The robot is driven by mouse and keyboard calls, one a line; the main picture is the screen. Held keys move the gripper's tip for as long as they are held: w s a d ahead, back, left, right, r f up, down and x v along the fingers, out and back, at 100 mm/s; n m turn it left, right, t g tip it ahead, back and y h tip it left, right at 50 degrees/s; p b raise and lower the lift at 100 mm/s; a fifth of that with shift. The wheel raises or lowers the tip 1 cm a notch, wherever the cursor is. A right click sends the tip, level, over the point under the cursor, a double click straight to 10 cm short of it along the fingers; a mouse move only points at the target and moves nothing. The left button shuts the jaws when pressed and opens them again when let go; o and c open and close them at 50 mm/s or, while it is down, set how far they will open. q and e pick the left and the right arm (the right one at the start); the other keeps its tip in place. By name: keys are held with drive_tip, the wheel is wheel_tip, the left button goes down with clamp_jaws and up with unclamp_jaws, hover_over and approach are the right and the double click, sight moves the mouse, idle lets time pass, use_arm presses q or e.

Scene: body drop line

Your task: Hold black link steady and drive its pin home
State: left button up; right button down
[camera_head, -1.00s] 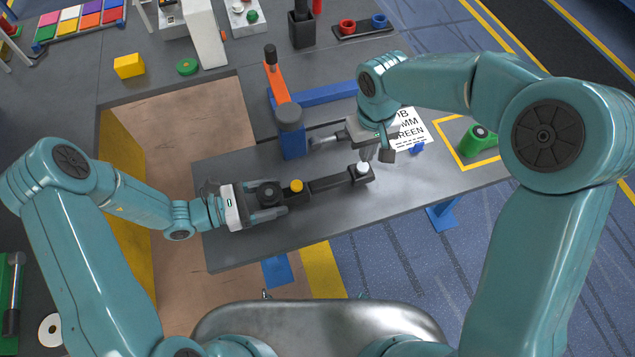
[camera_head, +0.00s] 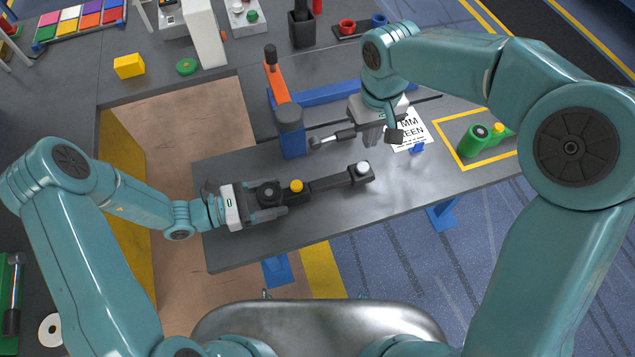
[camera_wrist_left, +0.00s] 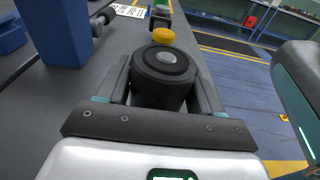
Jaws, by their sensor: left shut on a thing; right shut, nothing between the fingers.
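My left gripper (camera_head: 268,193) is shut around the round left end of the link. In the left wrist view the fingers flank this dark round end (camera_wrist_left: 165,77), with the yellow pin (camera_wrist_left: 163,37) just beyond. My right gripper (camera_head: 372,136) is shut and empty, above and behind the pale-topped pin and apart from it. How deep either pin sits is not clear.
A blue post with an orange arm (camera_head: 278,85) stands behind the link. A hammer-like tool (camera_head: 335,137) lies beside my right gripper. A printed sheet (camera_head: 410,130) and a small blue piece (camera_head: 417,147) are right; green parts (camera_head: 474,140) stand inside a yellow outline.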

use_arm(q)
drive_tip(key=shift+s+f, duration=0.1)
drive_tip(key=shift+f, duration=0.1)
drive_tip(key=o, duration=1.3)
drive_tip(key=shift+o, duration=0.6)
drive_tip(key=shift+r, duration=0.1)
drive_tip(key=v, duration=1.2)
